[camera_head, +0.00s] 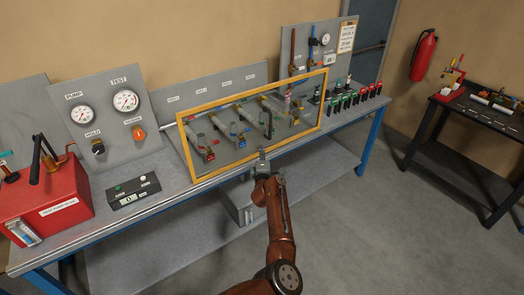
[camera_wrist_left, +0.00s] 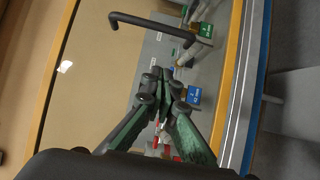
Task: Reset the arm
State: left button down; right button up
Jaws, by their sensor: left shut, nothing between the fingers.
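My left gripper (camera_head: 262,153) is at the end of my brown arm, which comes up from the bottom of the head view. It is just in front of the lower edge of a yellow frame (camera_head: 252,159) on the grey bench (camera_head: 165,188). In the left wrist view the two green-and-black fingers (camera_wrist_left: 170,77) meet at their tips, with nothing seen between them. Behind them are blue-tagged parts (camera_wrist_left: 193,96) and a black bent handle (camera_wrist_left: 150,24). Whether the gripper touches the frame cannot be told. My right gripper is in neither view.
A red pump box (camera_head: 45,207), a gauge panel (camera_head: 105,115) and a small black box (camera_head: 133,190) stand to the left. Green and red switches (camera_head: 350,99) line the right. Floor (camera_head: 390,225) at right front is clear.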

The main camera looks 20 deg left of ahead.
pick_arm(q)
jog(key=s+a+f+m+g+h, duration=0.1)
jog(key=s+f+m, duration=0.2)
jog(key=f, duration=0.6)
jog(key=s+f+m+g+h, duration=0.1)
jog(key=s+f+m, duration=0.2)
jog(key=f, duration=0.5)
jog(key=s+a+f+m+h, duration=0.1)
jog(key=s+f+m+h, duration=0.15)
jog(key=f, duration=0.65)
jog(key=s+f+m+g, duration=0.5)
jog(key=s+f+m, duration=0.2)
jog(key=s+f, duration=1.4)
jog(key=s+f+m+g+h, duration=0.1)
jog(key=s+f+m+g, duration=0.1)
jog(key=s+f, duration=0.85)
jog(key=s+f+m+g+h, duration=0.1)
jog(key=s+f+m+g, duration=0.1)
jog(key=s+f, duration=0.9)
jog(key=s+f+m+g, duration=0.2)
jog(key=s, duration=1.5)
jog(key=s+f+m+g, duration=0.1)
jog(key=s+m+g, duration=0.1)
jog(key=s, duration=1.5)
jog(key=shift+a+f+g, duration=0.35)
jog(key=shift+g, duration=0.05)
